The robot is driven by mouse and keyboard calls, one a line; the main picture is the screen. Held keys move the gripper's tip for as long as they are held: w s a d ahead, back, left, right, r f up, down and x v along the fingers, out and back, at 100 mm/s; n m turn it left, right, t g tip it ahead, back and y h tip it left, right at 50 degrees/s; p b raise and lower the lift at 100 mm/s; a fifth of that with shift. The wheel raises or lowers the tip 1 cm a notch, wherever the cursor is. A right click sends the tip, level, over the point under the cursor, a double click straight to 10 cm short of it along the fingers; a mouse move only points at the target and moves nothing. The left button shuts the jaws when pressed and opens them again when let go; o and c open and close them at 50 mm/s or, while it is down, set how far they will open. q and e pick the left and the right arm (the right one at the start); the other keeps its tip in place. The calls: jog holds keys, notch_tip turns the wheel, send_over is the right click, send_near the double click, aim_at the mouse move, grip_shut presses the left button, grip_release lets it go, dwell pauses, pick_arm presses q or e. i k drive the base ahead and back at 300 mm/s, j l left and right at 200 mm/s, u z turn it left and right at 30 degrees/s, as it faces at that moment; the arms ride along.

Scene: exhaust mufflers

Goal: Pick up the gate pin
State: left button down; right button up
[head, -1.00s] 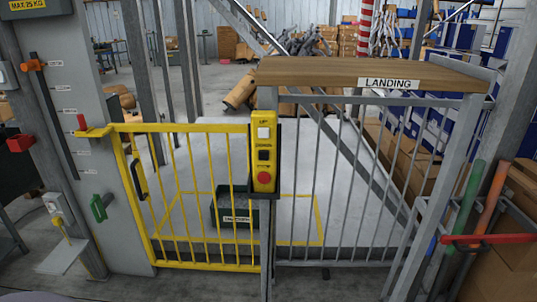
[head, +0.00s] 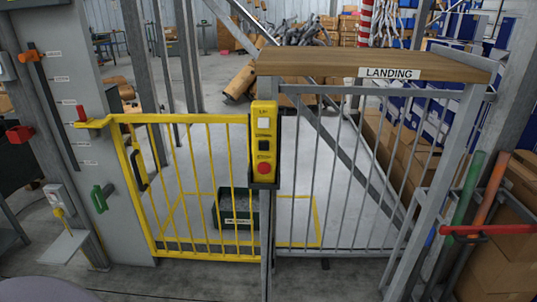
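A small red upright piece, which looks like the gate pin (head: 81,113), stands at the yellow latch bracket (head: 93,123) at the upper left corner of the yellow gate (head: 200,185). Its lower part is hidden by the bracket. The yellow barred gate is shut between the grey panel on the left and the grey post in the middle. A dark handle (head: 139,168) is on the gate's left side. Neither of my grippers shows in the head view.
A yellow control box (head: 264,142) with a red button is on the middle post. A wooden shelf (head: 330,64) labelled LANDING tops the grey railing. A dark green bin (head: 222,208) stands behind the gate. A green handle (head: 98,200) and a small shelf (head: 63,247) are at left.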

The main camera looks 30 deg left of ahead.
aim_at(82, 113)
jog(key=u, duration=2.25)
jog(key=i+j+z, duration=0.25)
jog(key=i, duration=0.2)
jog(key=i+j+z, duration=0.25)
jog(key=i, duration=0.2)
